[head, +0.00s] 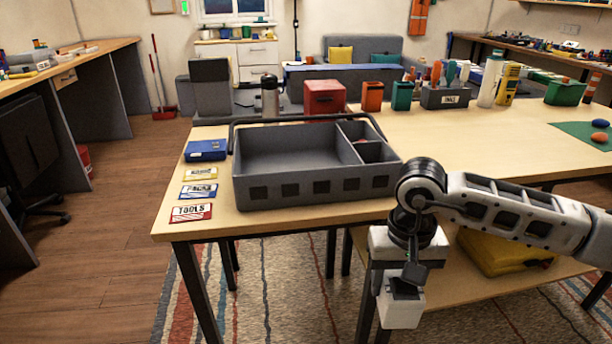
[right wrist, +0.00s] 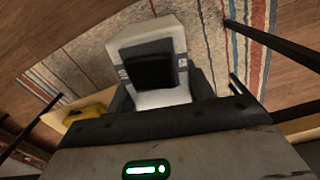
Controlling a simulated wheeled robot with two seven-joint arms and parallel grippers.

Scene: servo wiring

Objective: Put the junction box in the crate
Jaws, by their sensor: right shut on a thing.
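The junction box looks to be the white box with a dark square panel (head: 401,312), hanging in front of the table's near edge in the head view. It also shows in the right wrist view (right wrist: 172,45). My right gripper (head: 405,276) points down and is shut on it; in the right wrist view the dark fingers (right wrist: 162,93) lie on both sides of the box. The crate is a grey open tray (head: 305,182) on the table, with one large compartment at left and two small ones at right. The box is to the right of the crate and nearer me. My left gripper is not in view.
A blue box (head: 206,150) and several label cards (head: 191,212) lie left of the crate. A black handle bar (head: 250,119) runs along its back. A red box (head: 324,96) and several containers stand behind. A yellow case (head: 505,255) sits on the lower shelf.

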